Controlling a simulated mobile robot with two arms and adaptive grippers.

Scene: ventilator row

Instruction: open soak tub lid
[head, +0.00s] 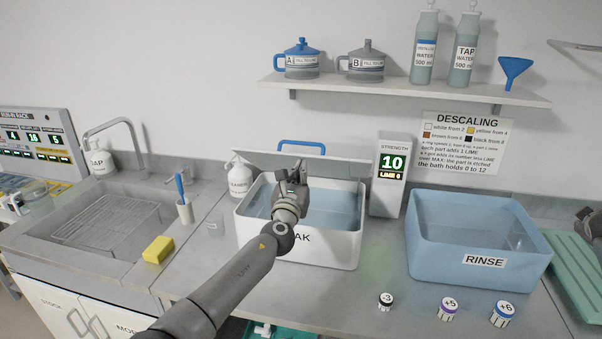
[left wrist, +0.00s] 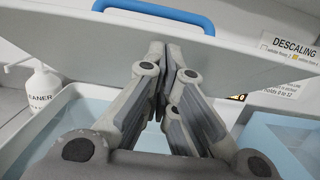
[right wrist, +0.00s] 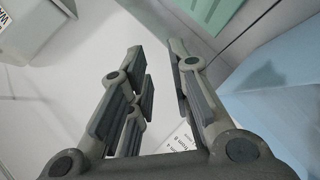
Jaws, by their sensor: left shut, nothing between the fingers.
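The white soak tub (head: 340,248) stands on the counter with water visible inside. Its label is partly hidden by my left arm. Its white lid (head: 342,168) is raised and stands tilted up along the back of the tub, with a blue handle (head: 302,143) at its top edge. My left gripper (head: 291,172) is over the tub in front of the lid, shut and empty. In the left wrist view the shut fingertips (left wrist: 163,50) are in front of the lid panel (left wrist: 240,65); I cannot tell if they touch it. My right gripper (right wrist: 160,55) is open and empty.
A cleaner bottle (head: 240,177) stands left of the tub and the strength display (head: 388,177) right of it. The blue rinse tub (head: 478,230) is farther right. Several small numbered jars, including one (head: 386,301), stand near the front edge. A shelf (head: 410,90) hangs above.

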